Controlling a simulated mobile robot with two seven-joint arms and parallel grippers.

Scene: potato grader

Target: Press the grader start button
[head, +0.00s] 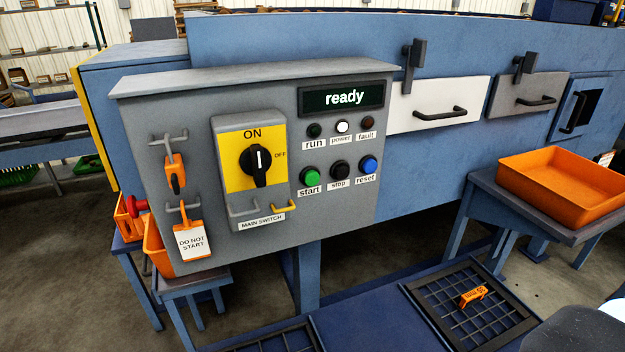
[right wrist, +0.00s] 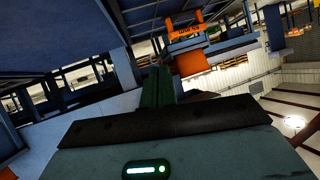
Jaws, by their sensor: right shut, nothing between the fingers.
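The green start button (head: 310,178) is on the lower part of the grey control panel (head: 190,100) in the head view, with its label under it. Nothing covers it. The black stop button (head: 340,169) and the blue reset button (head: 369,165) are to its right. The display (head: 342,98) reads "ready". The black main switch (head: 257,163) points up at ON. My right gripper (right wrist: 157,78) is in the right wrist view, its dark green fingers shut and empty, away from the panel. My left gripper is not in view.
The power lamp (head: 342,127) is lit white; the run lamp (head: 314,130) and fault lamp (head: 368,123) look dark. A "DO NOT START" tag (head: 190,242) and orange padlock (head: 175,170) hang on hooks at left. An orange tray (head: 560,213) stands at right.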

